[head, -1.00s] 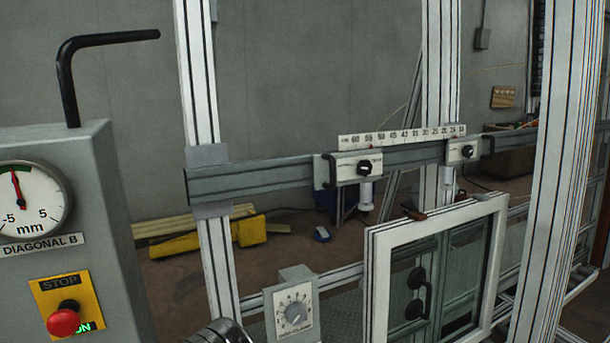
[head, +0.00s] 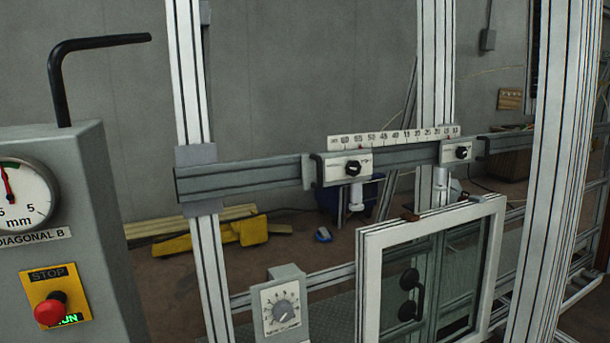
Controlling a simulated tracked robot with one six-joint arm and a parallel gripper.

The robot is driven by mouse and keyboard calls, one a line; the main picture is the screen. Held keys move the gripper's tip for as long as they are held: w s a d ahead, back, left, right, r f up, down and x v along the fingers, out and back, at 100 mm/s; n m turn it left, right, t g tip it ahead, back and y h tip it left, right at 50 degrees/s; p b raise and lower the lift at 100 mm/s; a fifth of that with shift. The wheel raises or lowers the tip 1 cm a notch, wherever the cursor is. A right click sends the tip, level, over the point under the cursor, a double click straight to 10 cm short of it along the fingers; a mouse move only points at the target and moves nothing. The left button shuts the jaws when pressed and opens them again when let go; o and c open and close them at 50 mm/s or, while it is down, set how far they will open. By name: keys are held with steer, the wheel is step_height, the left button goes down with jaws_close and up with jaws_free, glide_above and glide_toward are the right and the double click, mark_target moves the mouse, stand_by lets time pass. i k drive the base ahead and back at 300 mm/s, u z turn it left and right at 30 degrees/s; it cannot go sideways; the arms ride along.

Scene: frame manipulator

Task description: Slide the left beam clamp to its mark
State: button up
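The grey horizontal beam (head: 240,180) runs across the frame between white upright profiles. The left beam clamp (head: 345,168) is a light block with a black knob, seated on the beam below the left half of a white scale (head: 392,138). A small reddish mark (head: 361,147) shows at the scale's lower edge, slightly right of the clamp's knob. A second clamp (head: 457,151) with a black knob sits further right, below the scale's right end. White cylinders hang under both clamps. My gripper is not in view.
A white-framed window (head: 372,270) stands below the beam at right. A grey console with a dial gauge (head: 25,200) and red stop button (head: 50,308) fills the left edge. A dial box (head: 282,303) sits low in the middle. A thick upright (head: 560,150) blocks the right side.

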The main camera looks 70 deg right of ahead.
mark_target(319, 170)
steer(key=u, duration=0.05)
steer(key=k, duration=1.45)
steer(key=z, duration=0.5)
steer(key=i, duration=1)
steer(key=z, duration=0.1)
